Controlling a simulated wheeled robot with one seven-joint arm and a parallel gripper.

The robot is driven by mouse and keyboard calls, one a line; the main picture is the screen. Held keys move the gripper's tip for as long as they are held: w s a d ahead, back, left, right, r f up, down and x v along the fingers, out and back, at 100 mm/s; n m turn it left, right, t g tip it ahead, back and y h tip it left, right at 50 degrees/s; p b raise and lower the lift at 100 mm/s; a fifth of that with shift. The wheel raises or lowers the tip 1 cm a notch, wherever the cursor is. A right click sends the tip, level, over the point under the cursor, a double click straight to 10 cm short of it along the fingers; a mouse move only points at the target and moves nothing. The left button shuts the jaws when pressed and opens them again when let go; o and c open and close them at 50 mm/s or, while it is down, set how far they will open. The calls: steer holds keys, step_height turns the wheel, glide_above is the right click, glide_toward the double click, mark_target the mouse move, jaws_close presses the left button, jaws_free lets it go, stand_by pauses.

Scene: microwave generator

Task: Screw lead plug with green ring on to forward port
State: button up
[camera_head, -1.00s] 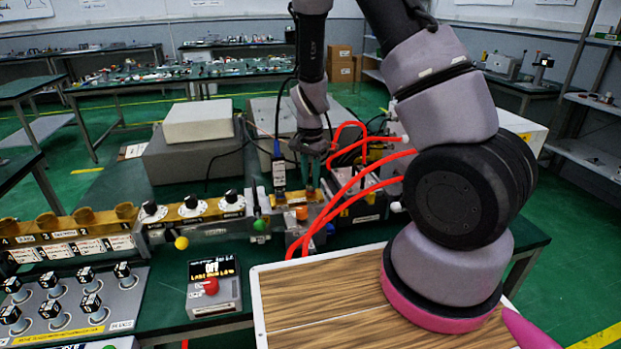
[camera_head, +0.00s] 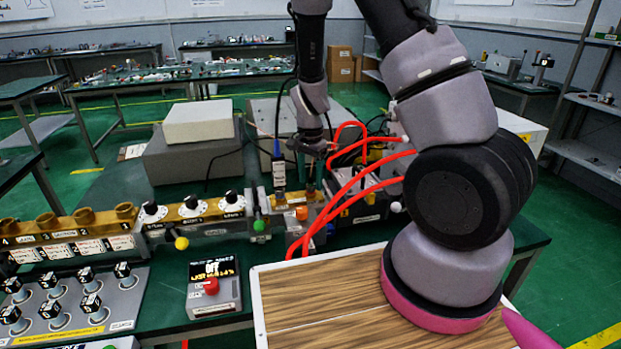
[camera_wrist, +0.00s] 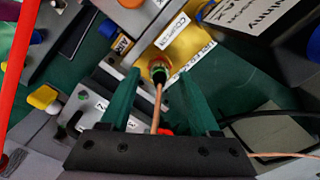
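The lead plug with the green ring (camera_wrist: 159,73) stands on a gold block (camera_wrist: 185,48) in the wrist view, with its copper-coloured lead (camera_wrist: 156,112) running back toward my gripper. The plug's front end meets a round port on that block; I cannot tell how far it is screwed on. My gripper (camera_wrist: 158,80) is open. Its two green fingers lie either side of the plug and lead, with visible gaps. In the head view my gripper (camera_head: 311,166) points down over the gold block (camera_head: 291,198). The port's label is not readable as forward.
Red hoses (camera_head: 345,190) arch close to the right of my gripper. A blue-topped connector (camera_head: 278,165) stands just left. Dials (camera_head: 190,206) line the bench further left. A red-button box (camera_head: 213,288) and wooden board (camera_head: 320,300) lie in front.

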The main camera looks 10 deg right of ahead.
steer(key=shift+r, duration=0.1)
step_height(320, 180, up, 11)
steer(key=shift+f, duration=0.2)
steer(key=shift+r, duration=0.1)
stand_by(0.4)
steer(key=s+d+r+n+t+y, duration=0.15)
steer(key=s+r, duration=0.25)
steer(key=r, duration=0.5)
steer(key=s+d+r+n+t+y, duration=0.1)
steer(key=s+d+r+n+t, duration=0.15)
steer(key=r, duration=0.55)
steer(key=s+d+r+n+t, duration=0.1)
steer(key=s+r+n+t, duration=0.1)
steer(key=s+r, duration=0.7)
steer(key=shift+s+d+t, duration=0.4)
steer(key=shift+s+t, duration=0.2)
steer(key=shift+s, duration=1.25)
steer(key=shift+r+h, duration=0.1)
steer(key=shift+h, duration=0.15)
